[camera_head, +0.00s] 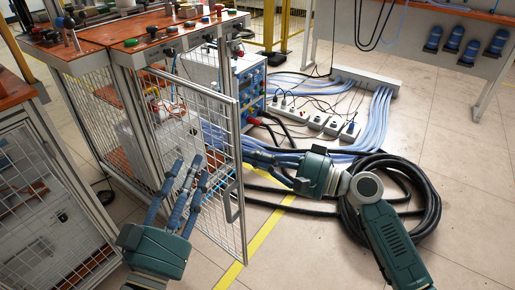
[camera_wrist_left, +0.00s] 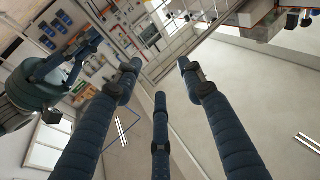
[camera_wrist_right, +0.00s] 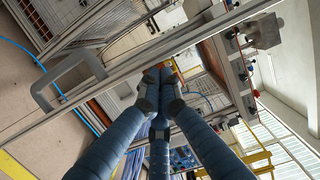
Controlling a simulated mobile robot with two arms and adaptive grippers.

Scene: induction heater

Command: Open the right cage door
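The right cage door (camera_head: 205,130), a wire-mesh panel in a grey metal frame, stands swung out at an angle from the cage (camera_head: 128,110) in the head view. Its handle (camera_head: 235,203) is on the free edge and also shows in the right wrist view (camera_wrist_right: 62,82). My right gripper (camera_head: 247,158) has its fingers drawn together, the tips at the door's free edge above the handle. I cannot tell whether they pinch the frame. My left gripper (camera_head: 188,175) is open and empty, its fingers spread in front of the mesh on the near side.
Another mesh cage (camera_head: 45,200) stands at the lower left. A blue-fronted unit (camera_head: 252,85) stands behind the door. Power strips (camera_head: 315,122), pale blue cables and a coiled black hose (camera_head: 425,200) lie on the floor to the right. The foreground floor is clear.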

